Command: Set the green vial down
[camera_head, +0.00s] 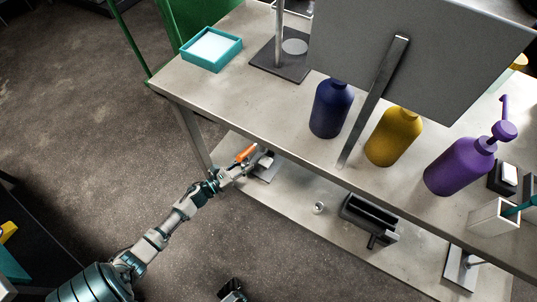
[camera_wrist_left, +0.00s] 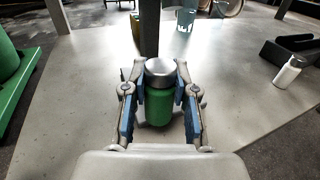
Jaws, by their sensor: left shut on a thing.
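The green vial (camera_wrist_left: 158,106) has a pale metallic top and stands upright between the fingers of my left gripper (camera_wrist_left: 160,98) in the left wrist view. The gripper is shut on it. The vial is over the grey lower shelf (camera_wrist_left: 90,90); I cannot tell whether its base touches the shelf. In the head view my left gripper (camera_head: 258,163) is at the left end of the lower shelf, under the edge of the upper table, and the vial cannot be made out. A dark part (camera_head: 232,291) at the bottom edge may be my right gripper.
A dark post (camera_wrist_left: 149,28) rises just behind the vial. A small white bottle (camera_wrist_left: 287,73) and a black tray (camera_head: 369,219) stand to the right. The upper table (camera_head: 230,85) overhangs, with blue (camera_head: 331,108), yellow (camera_head: 393,137) and purple (camera_head: 459,167) bottles. Shelf around the vial is mostly clear.

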